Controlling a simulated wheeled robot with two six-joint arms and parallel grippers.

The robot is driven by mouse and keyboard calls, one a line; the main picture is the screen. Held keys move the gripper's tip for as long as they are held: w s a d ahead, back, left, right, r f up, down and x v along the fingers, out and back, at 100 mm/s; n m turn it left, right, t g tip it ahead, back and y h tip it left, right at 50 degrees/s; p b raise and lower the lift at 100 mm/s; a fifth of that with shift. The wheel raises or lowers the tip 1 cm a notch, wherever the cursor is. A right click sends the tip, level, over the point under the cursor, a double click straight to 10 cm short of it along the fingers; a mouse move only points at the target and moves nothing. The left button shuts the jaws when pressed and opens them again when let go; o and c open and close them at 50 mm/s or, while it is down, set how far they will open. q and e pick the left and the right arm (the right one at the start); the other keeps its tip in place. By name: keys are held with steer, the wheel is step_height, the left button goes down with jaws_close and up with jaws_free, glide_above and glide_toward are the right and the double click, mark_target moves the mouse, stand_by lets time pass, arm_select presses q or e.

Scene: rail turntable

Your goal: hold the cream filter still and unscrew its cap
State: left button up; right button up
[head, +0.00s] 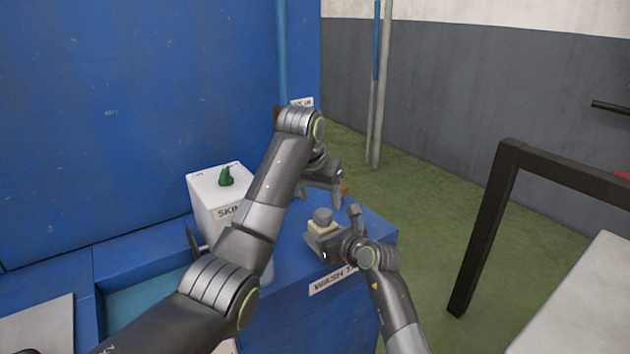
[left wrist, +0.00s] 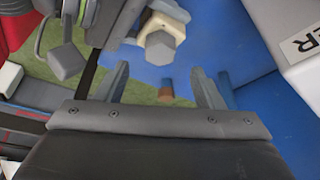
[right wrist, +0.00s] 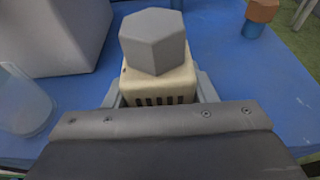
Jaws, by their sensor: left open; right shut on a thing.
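The cream filter (head: 318,229) is upright above the blue table, with its grey hexagonal cap (head: 323,214) on top. In the right wrist view the cream ribbed body (right wrist: 158,84) sits between the fingers of my right gripper (right wrist: 158,92), which is shut on it, and the grey cap (right wrist: 153,40) rises above it. My left gripper (head: 320,188) is open and empty, above and behind the filter in the head view. In the left wrist view its fingers (left wrist: 162,88) are apart, with the cap (left wrist: 160,46) beyond them, not between them.
A white box (head: 208,196) with a green thing on top stands left on the blue table (head: 290,290). A clear container (right wrist: 24,104) is beside the filter. A small orange-brown and blue piece (right wrist: 262,15) stands near the edge. A dark frame (head: 490,215) stands right, with green floor between.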

mark_target(323, 212)
arm_select(q)
steer(key=shift+x, duration=2.6)
steer(key=c, duration=1.1)
